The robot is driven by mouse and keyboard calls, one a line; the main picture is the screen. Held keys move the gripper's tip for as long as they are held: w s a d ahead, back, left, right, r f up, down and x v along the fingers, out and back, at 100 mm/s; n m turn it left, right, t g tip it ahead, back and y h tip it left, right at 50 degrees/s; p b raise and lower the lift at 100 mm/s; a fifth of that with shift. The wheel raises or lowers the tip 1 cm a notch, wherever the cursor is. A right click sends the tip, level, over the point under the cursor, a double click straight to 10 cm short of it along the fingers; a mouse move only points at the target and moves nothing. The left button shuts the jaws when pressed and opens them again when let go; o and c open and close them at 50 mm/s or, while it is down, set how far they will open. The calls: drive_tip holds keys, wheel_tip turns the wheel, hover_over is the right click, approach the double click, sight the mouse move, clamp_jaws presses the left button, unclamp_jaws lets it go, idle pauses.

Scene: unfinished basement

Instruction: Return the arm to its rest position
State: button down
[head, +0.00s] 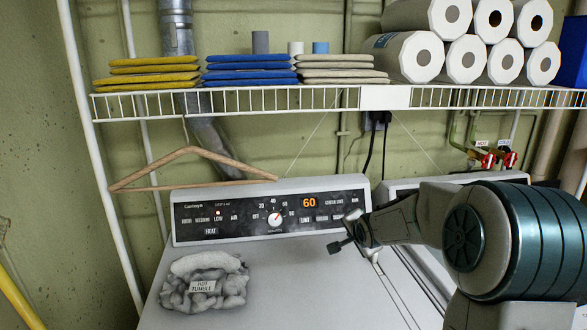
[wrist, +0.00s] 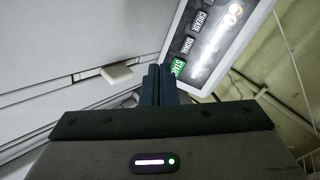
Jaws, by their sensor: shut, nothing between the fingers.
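My gripper (head: 341,245) is at the end of my arm, which reaches in from the right in the head view. It hangs in front of the right end of the dryer's control panel (head: 270,216). In the wrist view the two dark fingers of my gripper (wrist: 160,82) are together with nothing between them. The green START button (wrist: 178,67) shows just beyond the fingertips. I cannot tell from the picture whether the fingers touch the panel. The panel display reads 60 in orange.
A wire shelf (head: 250,101) with folded cloths and paper rolls (head: 404,57) spans above. A wooden hanger (head: 185,153) hangs below it. A second machine stands at right, behind my arm.

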drive_tip(key=s+a+n+g, duration=0.2)
drive_tip(key=s+n, duration=0.4)
drive_tip(key=s, duration=1.2)
drive_tip(key=s+a+n+g, duration=0.2)
drive_tip(key=s+n+g, duration=0.3)
drive_tip(key=s, duration=1.3)
drive_tip(key=shift+s+a+r+n, duration=0.2)
drive_tip(key=shift+r+n, duration=0.1)
drive_tip(key=shift+n, duration=0.3)
